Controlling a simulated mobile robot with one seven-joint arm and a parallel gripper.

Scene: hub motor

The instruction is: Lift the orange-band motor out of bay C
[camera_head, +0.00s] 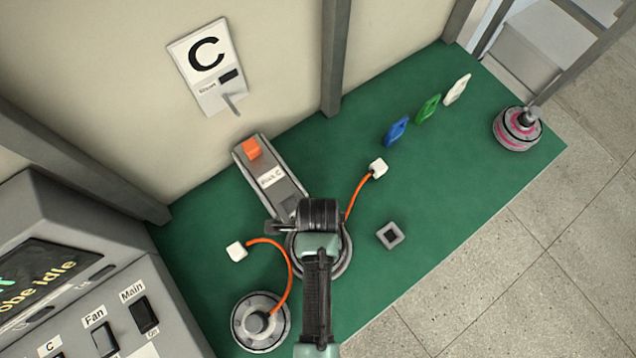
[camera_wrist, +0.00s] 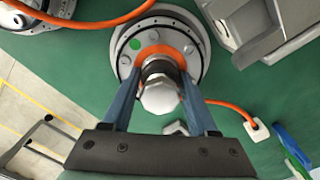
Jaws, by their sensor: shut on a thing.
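The orange-band motor (camera_wrist: 160,45) is a round silver disc with an orange ring, a green dot and a dark shaft ending in a silver nut. In the head view its grey rim (camera_head: 346,252) shows below the C sign, mostly hidden by my arm. My gripper (camera_wrist: 162,72) is over it, its blue-grey fingers shut on the shaft from both sides. The motor looks flat at bench level; I cannot tell if there is a gap beneath. An orange cable (camera_head: 356,196) runs from beside it to a white connector (camera_head: 377,168). The Block C fixture (camera_head: 271,180) stands just behind.
A second motor (camera_head: 261,321) with an orange cable lies close at front left. A pink-band motor (camera_head: 517,130) stands far right. Blue (camera_head: 396,131), green (camera_head: 428,108) and white (camera_head: 457,89) tags and a square grey piece (camera_head: 390,236) are on the green bench (camera_head: 455,190). A console (camera_head: 95,270) borders the left.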

